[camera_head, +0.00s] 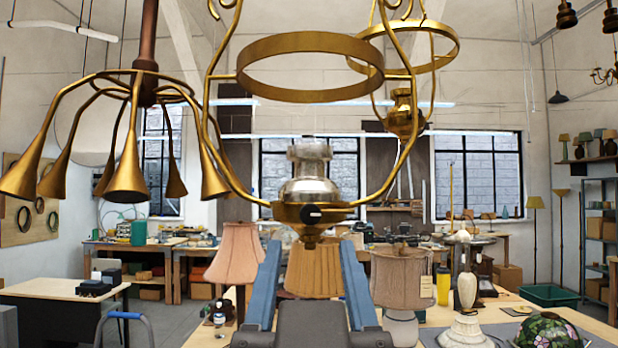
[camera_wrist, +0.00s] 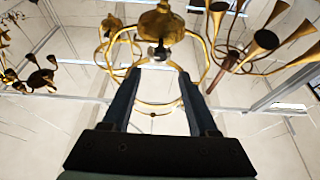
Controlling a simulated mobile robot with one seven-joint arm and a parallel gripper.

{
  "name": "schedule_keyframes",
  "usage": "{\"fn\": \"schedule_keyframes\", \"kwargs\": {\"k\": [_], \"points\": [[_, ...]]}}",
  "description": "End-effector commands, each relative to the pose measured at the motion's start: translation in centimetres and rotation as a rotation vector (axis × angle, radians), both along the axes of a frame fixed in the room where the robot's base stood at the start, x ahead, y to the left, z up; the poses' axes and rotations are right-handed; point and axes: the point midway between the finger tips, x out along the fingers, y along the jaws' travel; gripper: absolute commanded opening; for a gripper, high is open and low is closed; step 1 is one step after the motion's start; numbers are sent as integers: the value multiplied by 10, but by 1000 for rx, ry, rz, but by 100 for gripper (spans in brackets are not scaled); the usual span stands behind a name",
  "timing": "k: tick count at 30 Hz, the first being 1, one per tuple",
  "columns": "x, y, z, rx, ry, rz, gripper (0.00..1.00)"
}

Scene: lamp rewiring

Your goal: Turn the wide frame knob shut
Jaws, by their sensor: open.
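A brass hanging lamp frame (camera_head: 225,165) with a wide top ring fills the middle of the head view. A silver burner (camera_head: 309,190) sits in its brass cup. A small black knob (camera_head: 325,211) with a white mark faces me on the cup's front; the mark looks roughly level. My gripper (camera_head: 311,245) is open and empty, its two blue fingers pointing up below the cup, one on each side. In the wrist view my gripper (camera_wrist: 158,72) points up at the frame's brass cup (camera_wrist: 160,22). The fingers appear apart from the knob.
A second brass hanging frame (camera_head: 405,115) hangs behind at right. A brass chandelier (camera_head: 127,170) with several cones hangs close at left. Below, a workbench holds a pink lampshade (camera_head: 236,255), a beige-shaded lamp (camera_head: 402,278), a white lamp base (camera_head: 465,305) and a stained-glass shade (camera_head: 547,332).

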Motion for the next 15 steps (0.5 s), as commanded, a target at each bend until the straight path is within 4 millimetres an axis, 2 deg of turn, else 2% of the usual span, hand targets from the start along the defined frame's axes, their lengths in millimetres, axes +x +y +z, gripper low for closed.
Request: {"fn": "schedule_keyframes", "kwargs": {"k": [1, 15], "points": [[4, 0, 6, 0, 5, -1, 60], [21, 0, 14, 1, 4, -1, 60]]}}
